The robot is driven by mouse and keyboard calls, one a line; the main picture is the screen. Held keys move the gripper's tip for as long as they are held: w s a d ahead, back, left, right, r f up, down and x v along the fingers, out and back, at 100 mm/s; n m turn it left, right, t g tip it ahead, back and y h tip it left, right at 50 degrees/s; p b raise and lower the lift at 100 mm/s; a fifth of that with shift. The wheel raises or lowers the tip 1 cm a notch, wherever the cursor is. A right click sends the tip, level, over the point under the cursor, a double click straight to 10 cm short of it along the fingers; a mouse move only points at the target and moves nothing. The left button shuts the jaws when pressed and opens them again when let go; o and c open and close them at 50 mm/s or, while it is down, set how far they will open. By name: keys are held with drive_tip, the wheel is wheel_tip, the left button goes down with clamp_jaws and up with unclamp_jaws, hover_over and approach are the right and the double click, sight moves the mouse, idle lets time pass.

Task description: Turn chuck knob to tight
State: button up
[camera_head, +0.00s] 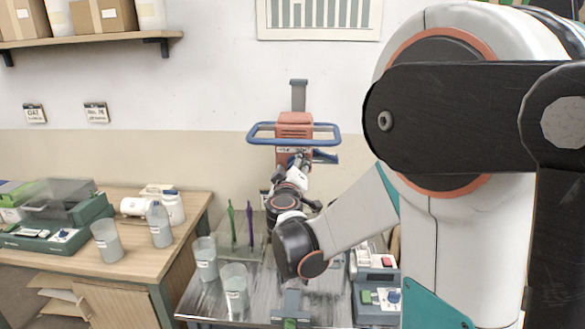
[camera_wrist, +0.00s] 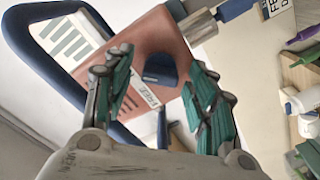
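The orange-red mixer head (camera_head: 295,125) is mounted on the wall side, with a blue ring handle (camera_head: 262,138) around it. In the wrist view its orange face (camera_wrist: 172,33) carries a dark blue knob (camera_wrist: 160,68), which seems to be the chuck knob. A white label (camera_wrist: 148,97) is beside the knob, its text too small to read. My gripper (camera_wrist: 158,66) is open, with its teal finger pads on either side of the knob, apart from it as far as I can tell. In the head view my gripper (camera_head: 300,163) is small, just below the mixer head.
Below are a metal table (camera_head: 258,306), two pale buckets (camera_head: 204,258) (camera_head: 235,287), green and purple sticks (camera_head: 231,222) (camera_head: 250,223), and a control box (camera_head: 380,296) with red and blue buttons. A wooden bench (camera_head: 150,268) with containers stands left.

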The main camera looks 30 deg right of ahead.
drive_tip(key=shift+a, duration=0.1)
drive_tip(key=v, duration=1.2)
